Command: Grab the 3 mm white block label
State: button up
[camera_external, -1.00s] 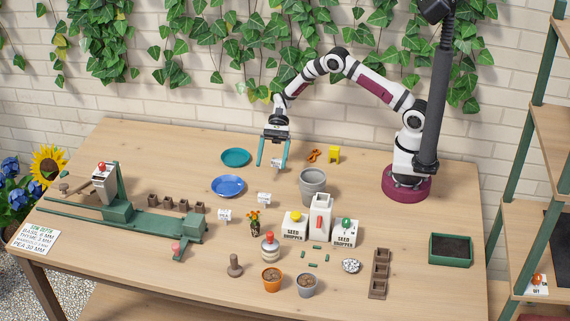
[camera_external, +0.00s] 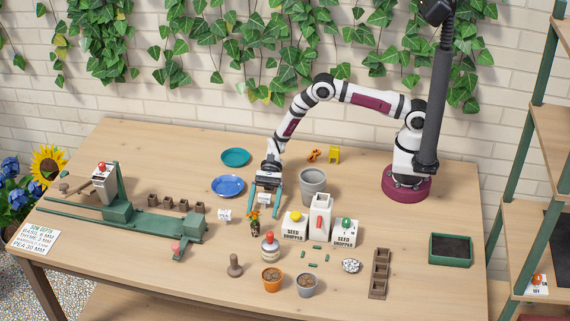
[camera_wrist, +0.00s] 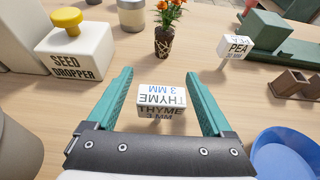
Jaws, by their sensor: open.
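The white block label reading "THYME 3 MM" (camera_wrist: 161,101) stands on the table between my open fingers in the wrist view. My gripper (camera_wrist: 160,76) has a teal finger on each side of it, with a visible gap on both sides. In the external view my gripper (camera_external: 264,212) points down over the table, and the white block (camera_external: 264,199) shows between its fingers. A second white label reading "PEA" (camera_wrist: 236,46) stands farther off; it also shows in the external view (camera_external: 224,215), left of my gripper.
A flower pot (camera_wrist: 163,42) stands beyond the block. The seed dropper (camera_wrist: 75,50) is to the left in the wrist view, and a blue plate (camera_wrist: 283,155) is at lower right. A grey pot (camera_external: 313,187) stands right of my gripper. Bare wood surrounds the block.

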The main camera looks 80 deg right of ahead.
grip_shut()
dwell(0.3)
jog(key=shift+r, duration=0.15)
